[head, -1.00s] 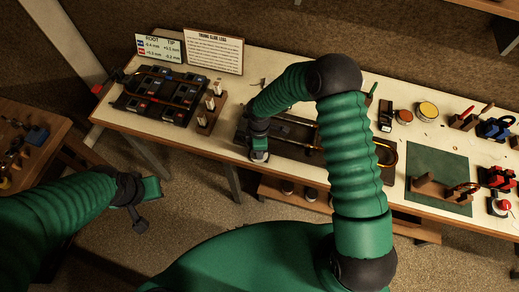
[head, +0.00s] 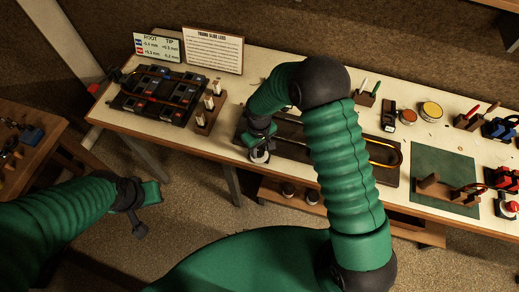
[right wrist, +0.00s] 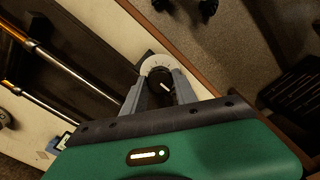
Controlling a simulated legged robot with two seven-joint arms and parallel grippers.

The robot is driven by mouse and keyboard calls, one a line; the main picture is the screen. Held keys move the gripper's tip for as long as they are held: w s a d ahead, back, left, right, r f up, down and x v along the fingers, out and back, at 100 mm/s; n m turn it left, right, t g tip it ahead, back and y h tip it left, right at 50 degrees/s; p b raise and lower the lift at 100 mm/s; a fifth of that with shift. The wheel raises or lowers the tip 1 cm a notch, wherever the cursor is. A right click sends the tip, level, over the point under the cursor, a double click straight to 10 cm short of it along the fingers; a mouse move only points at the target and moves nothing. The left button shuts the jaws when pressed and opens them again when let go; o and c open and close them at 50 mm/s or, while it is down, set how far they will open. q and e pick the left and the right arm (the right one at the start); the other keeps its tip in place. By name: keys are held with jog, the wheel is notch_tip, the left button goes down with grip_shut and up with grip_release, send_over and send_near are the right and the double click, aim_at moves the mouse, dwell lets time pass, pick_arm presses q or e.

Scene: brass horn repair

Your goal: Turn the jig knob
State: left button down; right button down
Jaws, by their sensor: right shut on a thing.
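The jig is a long dark board (head: 292,152) on the bench with brass tubes (head: 384,163) along it. At its near left end is a pale round dial (head: 260,157), partly under my right gripper (head: 260,144). In the right wrist view the white dial (right wrist: 156,62) surrounds a dark knob (right wrist: 163,87) with a white pointer line. My right gripper (right wrist: 160,92) has one finger on each side of the knob and is shut on it. My left gripper (head: 143,207) hangs over the floor at left, away from the jig; its jaw opening is unclear.
A black tray of parts (head: 158,94) and a wooden rack (head: 207,112) stand left of the jig. A green mat (head: 440,165), tins (head: 430,110) and a red button (head: 511,206) lie to the right. A side bench (head: 25,150) stands at left.

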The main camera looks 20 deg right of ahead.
aim_at(259, 149)
jog(key=m, duration=0.5)
jog(key=shift+w+m+b, duration=0.15)
jog(key=shift+m+b, duration=0.15)
jog(key=shift+b, duration=0.1)
dwell(0.3)
jog(key=c, duration=1.3)
grip_release()
jog(key=shift+c, duration=0.2)
jog(key=o, duration=0.4)
jog(key=shift+w, duration=0.1)
notch_tip(259, 149, up, 17)
jog(key=shift+f+b, duration=0.2)
jog(key=shift+b, duration=0.9)
